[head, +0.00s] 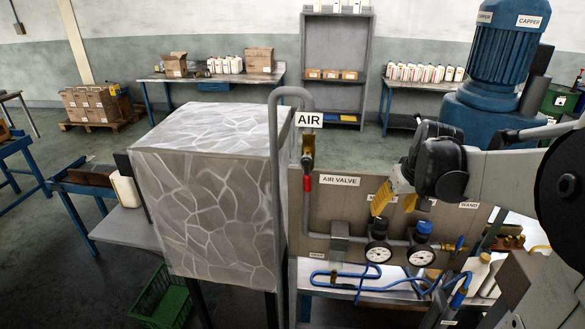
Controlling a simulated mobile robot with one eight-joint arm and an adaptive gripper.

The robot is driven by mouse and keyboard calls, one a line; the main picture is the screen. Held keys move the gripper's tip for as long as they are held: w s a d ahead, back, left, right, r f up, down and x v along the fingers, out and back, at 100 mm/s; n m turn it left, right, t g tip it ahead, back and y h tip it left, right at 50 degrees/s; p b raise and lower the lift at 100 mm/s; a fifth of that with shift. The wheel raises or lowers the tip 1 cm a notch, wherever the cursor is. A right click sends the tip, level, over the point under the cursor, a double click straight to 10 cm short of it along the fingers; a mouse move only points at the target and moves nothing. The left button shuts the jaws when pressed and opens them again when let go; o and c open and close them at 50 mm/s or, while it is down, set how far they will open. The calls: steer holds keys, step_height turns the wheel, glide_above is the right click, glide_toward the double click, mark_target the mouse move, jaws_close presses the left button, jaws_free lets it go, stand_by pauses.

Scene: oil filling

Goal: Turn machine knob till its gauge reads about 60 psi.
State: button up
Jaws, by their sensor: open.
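Two round white-faced gauges sit on the grey pipe on the brown panel: a left gauge (378,252) and a right gauge (420,256). Their readings are too small to tell. A blue knob (424,227) sits above the right gauge, on the pipe fitting. My gripper (393,208) is open and empty, with its two yellow fingers pointing down. In the picture it is above and left of the blue knob, apart from it. No contact with the knob shows.
A red-handled valve (307,183) is on the left pipe under the AIR sign (309,120). A big grey patterned box (212,190) stands at left. A blue hose (345,278) loops below the gauges. White bottles (475,270) stand at lower right.

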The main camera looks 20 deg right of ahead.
mark_target(382, 220)
steer(key=x, duration=0.7)
steer(key=shift+w+f, duration=0.25)
steer(key=shift+f, duration=0.05)
steer(key=c, duration=1.2)
